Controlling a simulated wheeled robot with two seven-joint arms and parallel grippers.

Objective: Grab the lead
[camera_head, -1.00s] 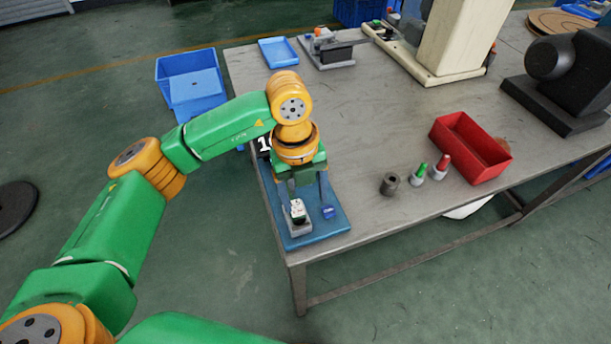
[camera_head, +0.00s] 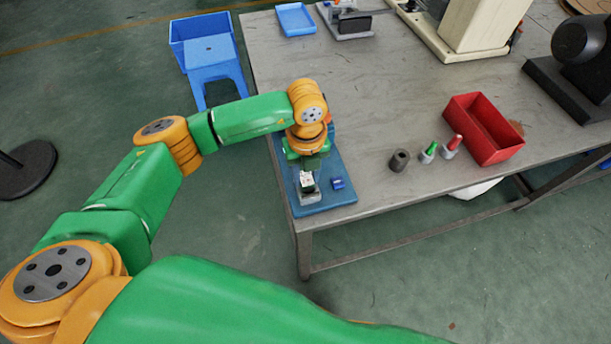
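My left gripper (camera_head: 308,170) is over the blue board (camera_head: 335,204) at the near left corner of the table. It is right behind and above a small white-and-green piece (camera_head: 307,182) on a grey block (camera_head: 310,198). The fingertips are too small and covered to show whether they are apart or closed, or whether they touch the piece. A small blue part (camera_head: 338,183) lies on the board just right of the gripper. I cannot make out a lead clearly. My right gripper is not in view.
On the grey table (camera_head: 372,125) stand a dark cylinder (camera_head: 399,160), a green-tipped bottle (camera_head: 429,152), a red-tipped bottle (camera_head: 451,146) and a red bin (camera_head: 484,130). A blue tray (camera_head: 296,19) lies farther back. A blue stool (camera_head: 215,68) stands left of the table.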

